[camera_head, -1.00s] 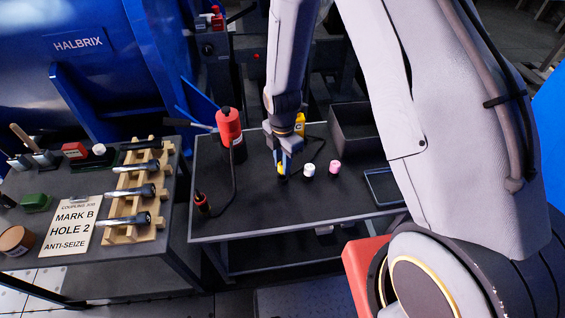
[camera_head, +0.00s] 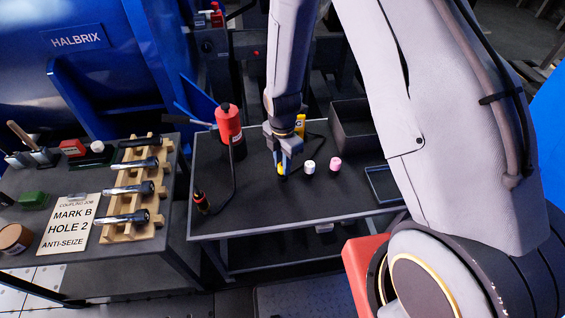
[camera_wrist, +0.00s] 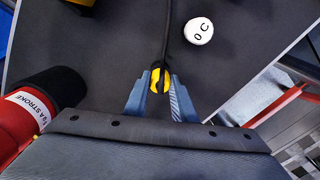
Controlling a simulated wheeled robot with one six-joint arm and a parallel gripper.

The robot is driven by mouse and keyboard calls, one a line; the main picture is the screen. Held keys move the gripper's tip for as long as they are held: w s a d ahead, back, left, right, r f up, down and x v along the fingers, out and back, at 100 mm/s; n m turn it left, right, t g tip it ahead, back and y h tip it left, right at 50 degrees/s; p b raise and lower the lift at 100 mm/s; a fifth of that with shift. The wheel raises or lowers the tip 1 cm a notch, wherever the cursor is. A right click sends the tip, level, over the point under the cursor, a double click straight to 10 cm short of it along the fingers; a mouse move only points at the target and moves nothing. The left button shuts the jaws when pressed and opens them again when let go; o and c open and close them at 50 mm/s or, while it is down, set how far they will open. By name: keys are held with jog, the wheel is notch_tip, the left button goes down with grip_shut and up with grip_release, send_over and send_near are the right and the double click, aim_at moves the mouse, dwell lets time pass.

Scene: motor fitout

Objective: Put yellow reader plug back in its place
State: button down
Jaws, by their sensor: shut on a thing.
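The yellow plug (camera_wrist: 154,84) is between the two blue-grey fingers of my gripper (camera_wrist: 161,100) in the wrist view, and the fingers are shut on it. A dark cable (camera_wrist: 166,35) runs up from it over the table. In the head view my gripper (camera_head: 283,165) points down low over the dark table, and a bit of the yellow plug (camera_head: 281,169) shows at the fingertips. The yellow reader (camera_head: 300,125) stands behind my gripper. Whether the plug touches the table is hard to tell.
A white-topped cylinder (camera_head: 309,166) and a pink one (camera_head: 335,164) stand just right of my gripper. A red pump (camera_head: 229,122) with a hose stands left. A dark open bin (camera_head: 355,130) and a shallow tray (camera_head: 384,184) are to the right. The table front is clear.

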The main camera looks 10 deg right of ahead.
jog(key=shift+f+b, duration=0.35)
jog(key=shift+f, duration=0.35)
jog(key=c, duration=1.4)
grip_release()
notch_tip(320, 180, up, 6)
jog(key=shift+r+b, duration=0.1)
jog(key=shift+b, duration=0.3)
jog(key=shift+r, duration=0.8)
jog(key=shift+r, duration=0.1)
jog(key=s+d+r+m, duration=0.5)
jog(key=s+r+m, duration=0.2)
jog(key=m, duration=0.5)
jog(key=s+d+r+m, duration=0.5)
jog(key=s+r+m, duration=0.3)
jog(key=m, duration=0.4)
jog(key=shift+d+r, duration=0.25)
jog(key=shift+r, duration=0.5)
